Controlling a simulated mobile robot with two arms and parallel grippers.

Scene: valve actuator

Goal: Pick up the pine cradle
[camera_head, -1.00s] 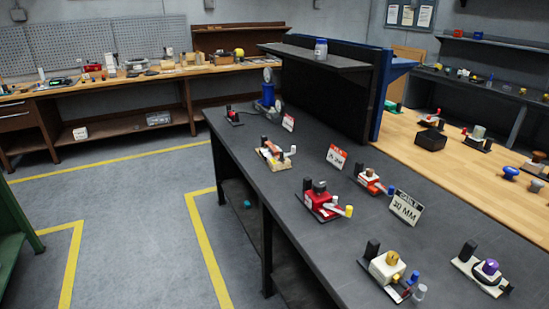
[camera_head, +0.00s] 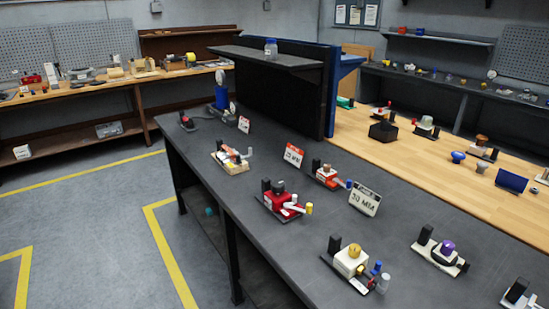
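Several small valve assemblies stand on the dark workbench (camera_head: 190,147). One has a pale, wood-coloured base (camera_head: 236,169) with red and white parts on top; this may be the pine cradle, but it is too small to be sure. A red assembly (camera_head: 281,203), a second red one (camera_head: 327,177), a cream block with a yellow knob (camera_head: 351,261) and a cream base with a purple knob (camera_head: 446,248) stand nearer. Neither of my grippers shows in the head view.
A dark shelf (camera_head: 268,60) rises behind. A wooden bench (camera_head: 420,155) lies beyond. The grey floor (camera_head: 90,225) with yellow lines is clear at left.

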